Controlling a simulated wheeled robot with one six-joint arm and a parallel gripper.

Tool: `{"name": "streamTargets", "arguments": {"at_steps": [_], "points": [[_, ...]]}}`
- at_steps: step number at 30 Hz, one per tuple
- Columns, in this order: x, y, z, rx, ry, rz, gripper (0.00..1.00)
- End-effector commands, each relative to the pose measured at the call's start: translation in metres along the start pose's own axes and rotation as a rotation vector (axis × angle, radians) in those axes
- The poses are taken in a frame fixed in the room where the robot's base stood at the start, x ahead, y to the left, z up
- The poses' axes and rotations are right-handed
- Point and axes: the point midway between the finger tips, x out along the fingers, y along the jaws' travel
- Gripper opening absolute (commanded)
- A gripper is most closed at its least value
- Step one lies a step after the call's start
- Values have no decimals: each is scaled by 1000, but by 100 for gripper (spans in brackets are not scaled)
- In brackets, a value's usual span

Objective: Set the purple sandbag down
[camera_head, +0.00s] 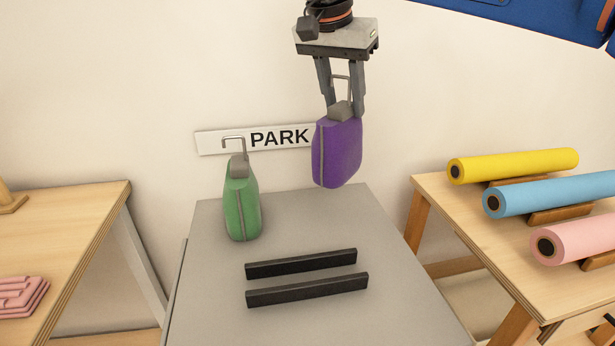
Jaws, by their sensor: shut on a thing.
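The purple sandbag (338,153) hangs upright from my gripper (343,108) in the head view. My gripper points down and is shut on the grey clip and handle at the bag's top. The bag is in the air above the far right part of the grey table (215,300), in front of the wall. Its lower end appears just above the table's far edge, and its exact height is hard to tell.
A green sandbag (241,205) with a hook stands at the table's far left. Two black bars (305,277) lie across the middle. A PARK sign (222,141) is on the wall. A wooden table with yellow (515,163), blue and pink rolls stands right; another wooden table (70,235) stands left.

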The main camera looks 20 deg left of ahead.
Motion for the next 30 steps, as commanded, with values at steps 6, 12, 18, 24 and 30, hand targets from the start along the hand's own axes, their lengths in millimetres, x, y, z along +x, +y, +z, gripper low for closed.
{"name": "streamTargets", "arguments": {"at_steps": [6, 12, 18, 24, 30], "points": [[12, 0, 5, 0, 1, -2, 0], [38, 0, 15, 0, 1, -1, 0], [51, 0, 21, 1, 2, -3, 0], [59, 0, 24, 0, 1, -1, 0], [80, 1, 33, 1, 1, -1, 0]]}}
